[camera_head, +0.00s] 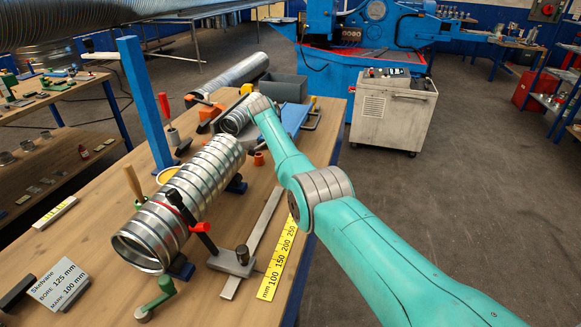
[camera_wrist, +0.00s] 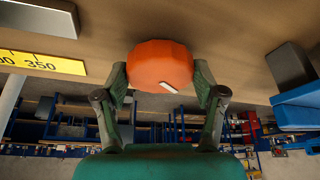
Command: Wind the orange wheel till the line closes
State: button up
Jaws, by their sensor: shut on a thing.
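The orange wheel (camera_wrist: 150,62) is a faceted knob with a short white mark on its face. It sits between the two fingers of my gripper (camera_wrist: 160,80) in the wrist view, one finger against each side. In the head view my teal arm reaches to the far part of the bench; my fingers and the wheel are hidden or too small to tell apart there. A ribbed metal spiral duct (camera_head: 205,178) lies on blue supports on the bench, its open end towards the front left. No closing line can be made out clearly.
The wooden bench (camera_head: 90,225) carries a red-handled clamp (camera_head: 190,215), a green crank handle (camera_head: 157,295), a yellow scale (camera_head: 279,262) and a sign reading bore 125 mm, mark 100 mm (camera_head: 58,284). A blue post (camera_head: 146,105) stands left of the duct. A grey cabinet (camera_head: 392,112) stands beyond.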

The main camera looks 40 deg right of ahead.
jog(key=o, duration=1.1)
jog(key=shift+v, duration=5.95)
